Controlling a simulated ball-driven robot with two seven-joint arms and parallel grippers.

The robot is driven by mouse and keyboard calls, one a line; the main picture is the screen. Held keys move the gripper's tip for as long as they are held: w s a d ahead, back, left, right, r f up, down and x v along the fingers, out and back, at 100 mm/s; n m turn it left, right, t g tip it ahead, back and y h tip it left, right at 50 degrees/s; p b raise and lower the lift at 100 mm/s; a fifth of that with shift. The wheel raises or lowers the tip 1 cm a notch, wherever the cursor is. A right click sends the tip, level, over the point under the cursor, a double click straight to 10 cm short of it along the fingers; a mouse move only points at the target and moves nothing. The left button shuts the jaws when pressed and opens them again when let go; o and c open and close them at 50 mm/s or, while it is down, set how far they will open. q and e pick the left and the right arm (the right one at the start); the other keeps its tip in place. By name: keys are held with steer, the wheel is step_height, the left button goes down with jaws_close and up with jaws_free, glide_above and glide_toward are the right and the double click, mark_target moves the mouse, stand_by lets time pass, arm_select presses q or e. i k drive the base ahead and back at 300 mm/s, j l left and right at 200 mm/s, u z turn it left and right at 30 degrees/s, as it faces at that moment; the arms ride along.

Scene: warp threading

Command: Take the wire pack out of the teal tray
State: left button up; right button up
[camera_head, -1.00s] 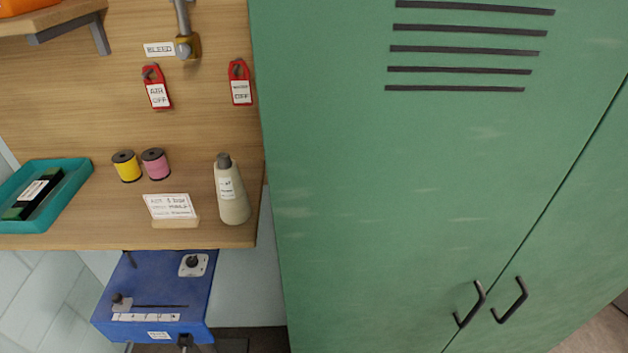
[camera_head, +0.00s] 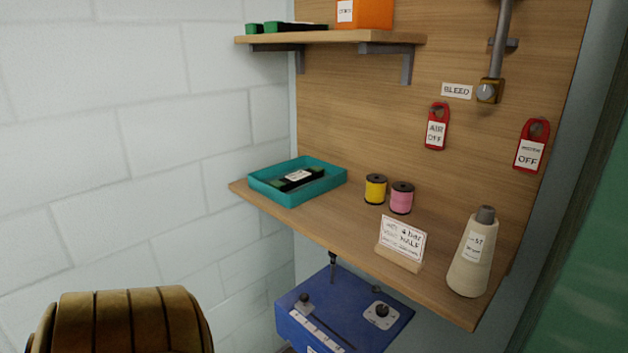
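The teal tray (camera_head: 325,183) sits at the left end of the wooden shelf, near the white block wall. The wire pack (camera_head: 297,180), a dark pack with green ends and a white label, lies inside the tray. Neither of my grippers shows in the view, so I cannot see whether they are open or shut.
Yellow (camera_head: 375,190) and pink (camera_head: 401,199) spools, a sign card (camera_head: 401,240) and a cone bottle (camera_head: 472,255) stand right of the tray. An upper shelf (camera_head: 335,38) overhangs. A blue box (camera_head: 345,308) is below. A brown ribbed drum-like object (camera_head: 125,322) is at lower left.

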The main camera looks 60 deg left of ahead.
mark_target(293, 181)
steer(key=k+l+u, duration=0.1)
steer(key=u, duration=1.8)
